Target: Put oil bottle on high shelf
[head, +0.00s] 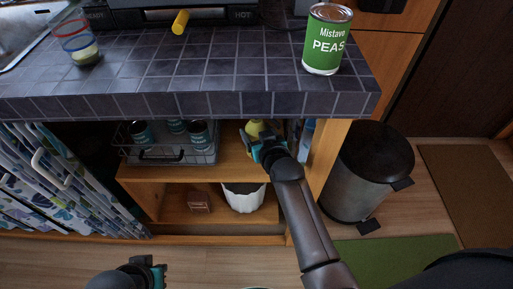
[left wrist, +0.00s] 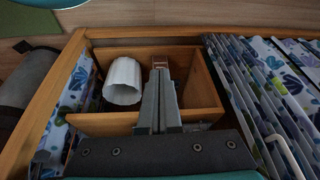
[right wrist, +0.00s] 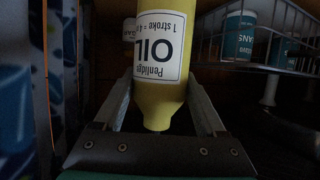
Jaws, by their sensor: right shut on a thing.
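The yellow oil bottle (right wrist: 160,98), with a white "OIL" label, is between the fingers of my right gripper (right wrist: 165,115), which is shut on it. In the head view, part of the bottle (head: 254,127) shows beyond my right gripper (head: 262,146), under the counter edge. It is over the upper shelf (head: 234,168) of the open cabinet; whether its base touches the shelf I cannot tell. My left gripper (left wrist: 160,105) has its fingers together and empty, in front of the low part of the cabinet; it also shows at the bottom of the head view (head: 155,272).
A wire basket (head: 170,152) with several cans stands left on the upper shelf. Bottles (head: 306,140) stand at its right. A white pot (head: 243,197) is on the lower shelf. The tiled counter (head: 200,75) overhangs, bearing a peas can (head: 327,40). A bin (head: 365,175) stands right.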

